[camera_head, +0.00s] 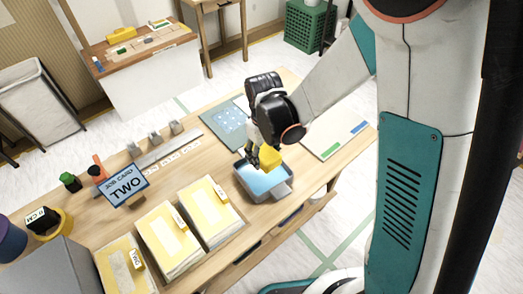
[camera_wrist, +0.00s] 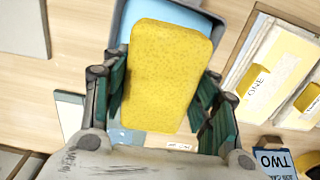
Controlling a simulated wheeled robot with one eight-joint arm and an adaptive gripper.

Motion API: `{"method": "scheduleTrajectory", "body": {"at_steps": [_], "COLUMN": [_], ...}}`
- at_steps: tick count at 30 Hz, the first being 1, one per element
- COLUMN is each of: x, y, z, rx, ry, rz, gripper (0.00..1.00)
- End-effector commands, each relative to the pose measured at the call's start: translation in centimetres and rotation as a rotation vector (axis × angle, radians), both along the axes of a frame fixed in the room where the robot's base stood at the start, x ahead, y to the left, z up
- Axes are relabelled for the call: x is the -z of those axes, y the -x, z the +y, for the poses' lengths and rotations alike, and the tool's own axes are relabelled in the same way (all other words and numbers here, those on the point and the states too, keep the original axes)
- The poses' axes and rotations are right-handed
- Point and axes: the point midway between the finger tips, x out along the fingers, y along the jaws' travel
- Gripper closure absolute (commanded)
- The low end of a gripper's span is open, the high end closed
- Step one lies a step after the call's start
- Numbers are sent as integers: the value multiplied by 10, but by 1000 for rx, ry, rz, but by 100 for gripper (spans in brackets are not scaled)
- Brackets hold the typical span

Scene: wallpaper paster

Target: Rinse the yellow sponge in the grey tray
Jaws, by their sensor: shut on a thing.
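The yellow sponge (camera_head: 269,157) is held in my gripper (camera_head: 258,148), over the grey tray (camera_head: 246,187). In the wrist view the sponge (camera_wrist: 167,75) sits between the two green-padded fingers of my gripper (camera_wrist: 165,95), which are shut on it. The grey tray (camera_wrist: 228,25) shows behind the sponge there, with light blue water inside. In the head view the water (camera_head: 262,182) shows below the sponge. I cannot tell whether the sponge's lower end touches the water. Part of the tray is hidden by the sponge and gripper.
Yellow sheet stacks (camera_head: 168,235) lie left of the tray. A blue job card reading TWO (camera_head: 126,185) stands behind them. A blue-green mat (camera_head: 226,122) lies behind the tray, and a white board (camera_head: 333,138) lies to its right. The table's front edge is close to the tray.

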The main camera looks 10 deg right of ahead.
Motion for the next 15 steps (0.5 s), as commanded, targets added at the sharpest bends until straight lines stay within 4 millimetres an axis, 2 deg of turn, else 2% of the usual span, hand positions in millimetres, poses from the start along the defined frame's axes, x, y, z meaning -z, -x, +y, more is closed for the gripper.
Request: {"method": "scheduleTrajectory", "body": {"at_steps": [15], "x": [58], "y": [0], "z": [0], "rx": [0], "ry": [0], "rz": [0], "gripper": [71]}}
